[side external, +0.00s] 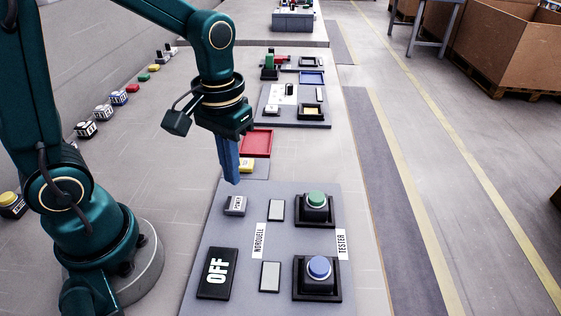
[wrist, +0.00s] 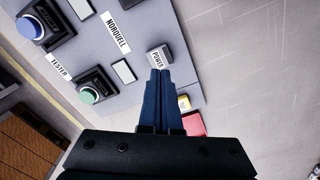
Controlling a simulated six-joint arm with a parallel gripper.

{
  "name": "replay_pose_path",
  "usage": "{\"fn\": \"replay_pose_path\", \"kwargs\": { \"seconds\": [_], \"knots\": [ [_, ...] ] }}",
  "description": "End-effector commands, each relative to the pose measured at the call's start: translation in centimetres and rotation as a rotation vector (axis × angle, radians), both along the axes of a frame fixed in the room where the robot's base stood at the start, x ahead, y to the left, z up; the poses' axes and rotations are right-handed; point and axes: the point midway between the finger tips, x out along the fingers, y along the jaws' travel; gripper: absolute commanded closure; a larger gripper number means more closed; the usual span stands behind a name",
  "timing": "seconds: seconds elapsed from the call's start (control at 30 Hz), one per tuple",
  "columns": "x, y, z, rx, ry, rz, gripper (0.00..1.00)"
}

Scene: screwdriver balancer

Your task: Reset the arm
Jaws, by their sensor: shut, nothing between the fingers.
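My gripper (side external: 232,181) has blue fingers that are shut with nothing between them. It points down above the grey tester panel's far left corner, close to the grey POWER button (side external: 235,205). In the wrist view the fingertips (wrist: 160,72) appear just below the POWER button (wrist: 159,56); I cannot tell whether they touch it. The panel (side external: 225,236) carries a black display reading OFF (side external: 217,273), a green button (side external: 316,200) and a blue button (side external: 319,268).
A red tray (side external: 256,143) and a yellow block (side external: 246,165) lie just beyond the panel. Another grey panel (side external: 300,122) with parts stands farther back. Several coloured buttons line the table's left side. Cardboard boxes (side external: 508,45) stand on the floor at the right.

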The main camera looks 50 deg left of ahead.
Motion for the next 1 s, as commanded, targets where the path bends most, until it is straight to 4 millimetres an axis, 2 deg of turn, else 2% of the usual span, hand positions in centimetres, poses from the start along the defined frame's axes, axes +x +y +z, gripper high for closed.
{"fn": "replay_pose_path", "kwargs": {
  "seconds": [0.2,0.57,0.9,1.0],
  "knots": [
    [0.0,0.0,1.1,0.0,-0.001,0.0,1.0],
    [0.0,0.0,1.6,0.001,-0.002,0.0,1.0],
    [0.1,0.0,6.1,0.0,-0.005,0.0,1.0],
    [0.0,0.0,6.9,0.0,-0.003,0.0,1.0]
  ]
}}
